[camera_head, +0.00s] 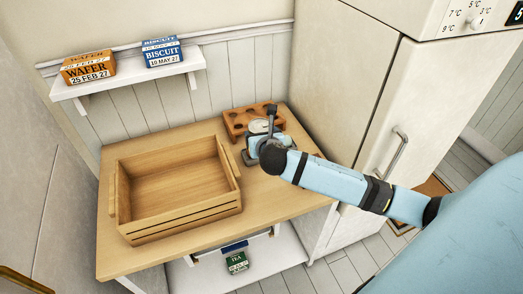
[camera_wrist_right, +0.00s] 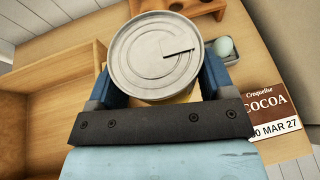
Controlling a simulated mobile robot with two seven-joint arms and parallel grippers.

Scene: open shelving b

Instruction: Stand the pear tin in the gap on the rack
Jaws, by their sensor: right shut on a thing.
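A tin (camera_head: 258,126) with a pale metal lid is held over the back right of the wooden table. My right gripper (camera_head: 266,141) is shut on it. In the right wrist view the tin's round lid (camera_wrist_right: 155,55) sits between the blue fingers, and its label is mostly hidden, so I cannot read it. A wall shelf (camera_head: 130,82) carries an orange wafer box (camera_head: 89,67) and a blue biscuit box (camera_head: 162,52), with a bare gap between them. I cannot tell for certain that this is the rack. My left gripper is not in view.
An open wooden crate (camera_head: 185,226) fills the table's left. A brown holed wooden block (camera_head: 236,123) stands at the back. In the right wrist view a cocoa box (camera_wrist_right: 268,112) and a grey tray with a pale egg-like thing (camera_wrist_right: 224,48) lie right. A tea box (camera_head: 237,262) stands below.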

